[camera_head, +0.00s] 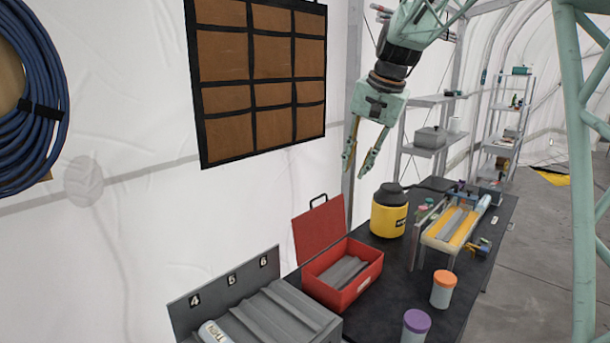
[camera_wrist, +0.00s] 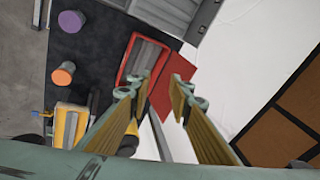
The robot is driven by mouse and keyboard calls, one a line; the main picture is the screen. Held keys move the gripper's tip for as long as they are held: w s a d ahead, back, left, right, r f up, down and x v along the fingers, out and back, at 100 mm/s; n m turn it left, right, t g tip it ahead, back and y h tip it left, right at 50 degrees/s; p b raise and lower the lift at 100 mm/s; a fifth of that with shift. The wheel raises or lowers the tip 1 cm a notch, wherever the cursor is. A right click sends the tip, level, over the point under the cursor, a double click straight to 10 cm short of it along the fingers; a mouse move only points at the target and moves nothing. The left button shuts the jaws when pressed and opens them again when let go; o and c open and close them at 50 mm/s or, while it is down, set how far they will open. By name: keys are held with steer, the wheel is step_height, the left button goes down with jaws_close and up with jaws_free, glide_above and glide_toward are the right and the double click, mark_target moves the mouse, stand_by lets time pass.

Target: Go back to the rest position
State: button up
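My gripper (camera_head: 358,160) hangs in the air above the back of the black table, pointing down, with its two fingers apart and nothing between them. In the wrist view the fingers (camera_wrist: 157,100) are also spread, with the red toolbox (camera_wrist: 139,58) and its lid beyond them. The rest position itself is not marked in either view.
Below on the table (camera_head: 385,290) stand an open red toolbox (camera_head: 359,285), a yellow jar (camera_head: 388,217) with a black lid, an orange-lidded jar (camera_head: 442,290), a purple-lidded jar (camera_head: 415,326) and a yellow-framed device (camera_head: 452,228). A grey numbered rack (camera_head: 285,315) stands front left.

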steer(key=s+d+f+n+b, duration=0.1)
steer(key=s+b, duration=0.1)
steer(key=s, duration=0.8)
steer(key=s+d+f+n+h+b, duration=0.1)
steer(key=s+b, duration=0.1)
steer(key=s, duration=0.7)
steer(key=s+d+f+n+b, duration=0.1)
steer(key=s+d+b, duration=0.15)
steer(key=s, duration=0.75)
steer(key=s+f+b, duration=0.2)
steer(key=s+f, duration=0.3)
steer(key=s, duration=0.4)
steer(key=s+d+f+n+b, duration=0.1)
steer(key=s+f+b, duration=0.1)
steer(key=s+f, duration=0.3)
steer(key=s+d+f+n+h+b, duration=0.1)
steer(key=s+f, duration=0.4)
steer(key=s, duration=0.8)
steer(key=shift+s+d+b, duration=0.15)
steer(key=shift+s+b, duration=0.15)
steer(key=shift+b, duration=0.55)
